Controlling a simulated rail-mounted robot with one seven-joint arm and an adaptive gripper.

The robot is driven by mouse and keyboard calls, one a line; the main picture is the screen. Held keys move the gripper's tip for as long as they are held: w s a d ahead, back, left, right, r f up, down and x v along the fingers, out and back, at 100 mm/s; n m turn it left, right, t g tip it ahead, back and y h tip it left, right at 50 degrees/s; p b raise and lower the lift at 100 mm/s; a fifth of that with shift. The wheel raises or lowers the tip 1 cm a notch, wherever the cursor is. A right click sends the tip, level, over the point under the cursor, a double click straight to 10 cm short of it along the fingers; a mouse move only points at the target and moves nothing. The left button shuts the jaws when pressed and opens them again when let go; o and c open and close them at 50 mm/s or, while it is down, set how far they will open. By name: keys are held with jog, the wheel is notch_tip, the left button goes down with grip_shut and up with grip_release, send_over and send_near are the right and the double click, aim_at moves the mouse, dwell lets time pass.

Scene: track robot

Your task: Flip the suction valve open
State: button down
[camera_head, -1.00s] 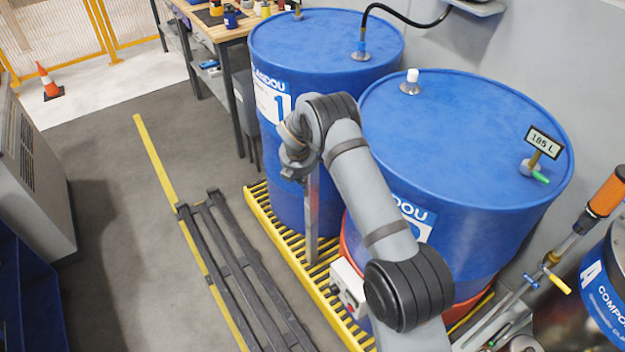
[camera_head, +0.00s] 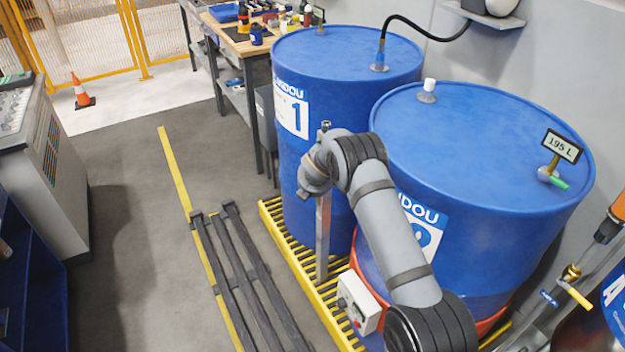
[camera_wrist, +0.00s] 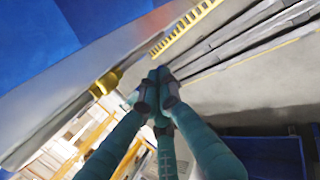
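My gripper (camera_wrist: 160,90) shows in the wrist view as teal fingers with dark tips drawn together and nothing visible between them. In the head view it is hidden around my arm's wrist, which is in front of the drums. Which valve is the suction valve is not marked. A brass valve with a yellow handle (camera_head: 574,293) is at the lower right of the head view, apart from my arm. A small green-handled fitting (camera_head: 553,178) sits on the right drum's lid. A yellow fitting (camera_wrist: 105,83) on a grey bar lies left of my fingertips in the wrist view; I cannot tell what it is.
Two blue drums, the left (camera_head: 345,60) and the right (camera_head: 480,130), stand on a yellow grating (camera_head: 285,240). A grey post (camera_head: 323,240) and a white switch box (camera_head: 358,302) are close to my arm. Dark rails (camera_head: 240,265) lie left; open floor lies beyond.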

jog(key=shift+w+a+f, duration=0.1)
jog(key=shift+w+f, duration=0.05)
jog(key=shift+f, duration=0.15)
jog(key=shift+r, duration=0.1)
jog(key=shift+r+p, duration=0.55)
jog(key=shift+r, duration=0.15)
jog(key=s+d+r+b, duration=0.1)
jog(key=s+r+b, duration=0.1)
jog(key=s+b, duration=0.2)
jog(key=s+d+r+b, duration=0.1)
jog(key=s+b, duration=0.3)
jog(key=s, duration=0.5)
jog(key=shift+d+r+b, duration=0.35)
jog(key=shift+d, duration=0.35)
